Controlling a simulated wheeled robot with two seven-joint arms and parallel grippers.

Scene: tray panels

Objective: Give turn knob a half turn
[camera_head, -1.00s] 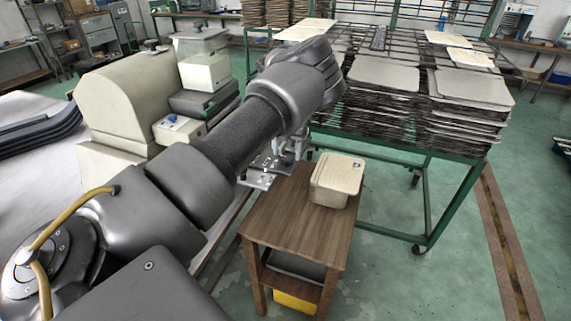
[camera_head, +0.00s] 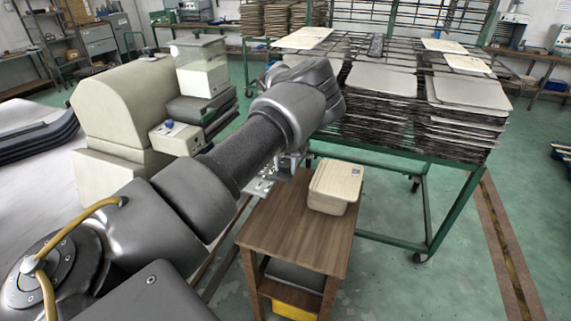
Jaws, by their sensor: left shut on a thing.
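My left arm comes in from the lower left and reaches over the small wooden table. My left gripper (camera_head: 284,168) shows only in part under its dark wrist, beside the left of the cream box (camera_head: 336,185) on the table. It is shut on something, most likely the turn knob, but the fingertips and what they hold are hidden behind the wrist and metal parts. How far the knob is turned cannot be seen. My right gripper is not in view.
The wooden table (camera_head: 295,235) stands before a green rack (camera_head: 430,165) with stacked trays (camera_head: 465,115). A cream machine (camera_head: 120,105) is at the left, with a small box (camera_head: 177,140) bearing a blue knob (camera_head: 169,123).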

